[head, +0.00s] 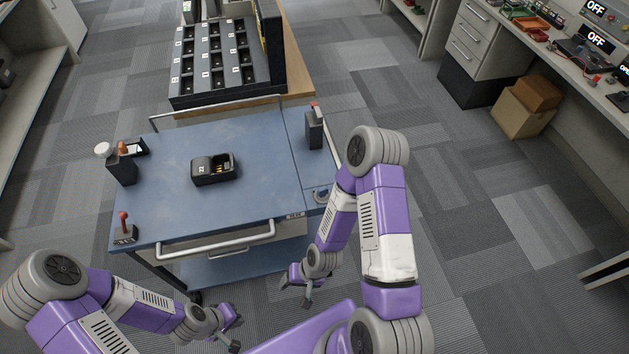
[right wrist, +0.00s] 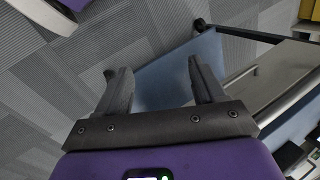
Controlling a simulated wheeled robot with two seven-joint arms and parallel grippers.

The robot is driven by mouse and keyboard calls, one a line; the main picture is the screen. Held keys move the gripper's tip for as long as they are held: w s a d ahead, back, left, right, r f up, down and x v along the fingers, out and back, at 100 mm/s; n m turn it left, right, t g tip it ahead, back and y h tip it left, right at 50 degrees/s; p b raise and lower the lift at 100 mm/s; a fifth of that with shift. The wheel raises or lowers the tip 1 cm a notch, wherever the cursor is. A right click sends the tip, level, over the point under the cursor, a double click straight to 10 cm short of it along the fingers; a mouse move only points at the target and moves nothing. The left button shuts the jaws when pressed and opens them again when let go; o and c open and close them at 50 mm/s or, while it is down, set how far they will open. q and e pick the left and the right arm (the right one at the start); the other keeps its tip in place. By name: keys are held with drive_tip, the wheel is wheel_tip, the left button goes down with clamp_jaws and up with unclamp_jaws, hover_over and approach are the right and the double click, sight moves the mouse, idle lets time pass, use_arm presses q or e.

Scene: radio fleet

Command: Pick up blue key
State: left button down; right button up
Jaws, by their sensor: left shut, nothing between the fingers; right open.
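I cannot make out a blue key for certain. A small dark item with a bluish part (head: 321,195) lies at the right front corner of the blue cart (head: 240,135), partly beside my right arm; it is too small to identify. My right gripper (head: 301,288) hangs in front of the cart, below its top. In the right wrist view its two fingers (right wrist: 157,80) are apart with nothing between them. My left gripper (head: 231,333) is low at the front, short of the cart, shut and empty.
A black box (head: 213,172) sits mid-cart. Dark devices with white and orange tops (head: 121,165) stand at the left, a red-knobbed device (head: 125,234) at front left, a black radio (head: 314,130) at back right. A metal handle (head: 215,248) runs along the front.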

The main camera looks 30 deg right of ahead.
drive_tip(key=w+d+m+t, duration=0.2)
drive_tip(key=w+m, duration=0.2)
drive_tip(key=m, duration=0.2)
drive_tip(key=m+t+h+b, duration=0.45)
drive_tip(key=m+t, duration=0.45)
drive_tip(key=m, duration=1.6)
approach(324, 192)
drive_tip(key=p+x, duration=0.1)
drive_tip(key=x, duration=0.3)
drive_tip(key=b+x, duration=0.1)
drive_tip(key=x, duration=0.6)
drive_tip(key=shift+f+b, duration=0.1)
drive_tip(key=shift+b, duration=0.2)
drive_tip(key=shift+s, duration=0.1)
drive_tip(key=c, duration=1.1)
